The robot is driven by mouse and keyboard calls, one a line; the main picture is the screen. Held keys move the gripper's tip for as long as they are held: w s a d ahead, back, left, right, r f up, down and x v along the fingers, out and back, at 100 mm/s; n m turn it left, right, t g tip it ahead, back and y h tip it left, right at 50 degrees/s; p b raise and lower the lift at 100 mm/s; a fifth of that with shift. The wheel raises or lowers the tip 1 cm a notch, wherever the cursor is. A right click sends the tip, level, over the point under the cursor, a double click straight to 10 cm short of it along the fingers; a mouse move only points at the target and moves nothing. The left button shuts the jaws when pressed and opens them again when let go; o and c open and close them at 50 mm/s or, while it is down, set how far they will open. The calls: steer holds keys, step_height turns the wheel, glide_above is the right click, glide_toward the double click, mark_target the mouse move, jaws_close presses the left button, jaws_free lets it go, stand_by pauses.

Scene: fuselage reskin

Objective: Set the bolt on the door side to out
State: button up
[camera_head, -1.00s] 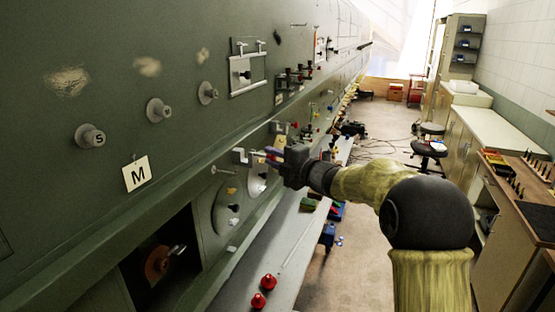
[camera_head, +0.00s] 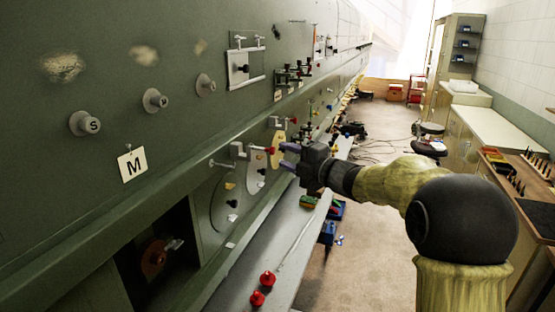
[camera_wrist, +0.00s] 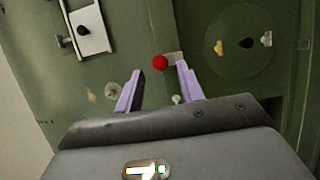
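A bolt with a grey block (camera_head: 238,150) and a red knob (camera_head: 269,150) is on the green fuselage wall, above a round panel (camera_head: 222,205). In the wrist view the red knob (camera_wrist: 160,62) appears between my fingertips, with a grey piece beside it. My gripper (camera_head: 283,156) has its two purple fingers spread, just right of the knob in the head view. The gap between the fingers (camera_wrist: 160,75) shows nothing clasped. I cannot tell exactly how far the knob is from the fingertips. A second grey block (camera_head: 275,122) with a red knob (camera_head: 293,121) is farther along the wall.
A ledge (camera_head: 240,275) with red knobbed pieces (camera_head: 267,278) runs below the wall. A dark opening (camera_head: 150,255) is at lower left.

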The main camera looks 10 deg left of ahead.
steer(key=b+v, duration=0.4)
steer(key=v, duration=0.8)
steer(key=shift+d, duration=0.2)
steer(key=s+d+f+m+t+h, duration=0.1)
steer(key=d+f+m+h, duration=0.5)
steer(key=m, duration=0.3)
steer(key=s+d+f+m+t+h, duration=0.1)
steer(key=d+f+m+h, duration=0.2)
steer(key=f+m+h, duration=0.45)
steer(key=s+f+m+g, duration=1)
steer(key=s+f, duration=0.8)
steer(key=s, duration=0.4)
steer(key=shift+s+d+m+h, duration=0.35)
steer(key=shift+m, duration=0.6)
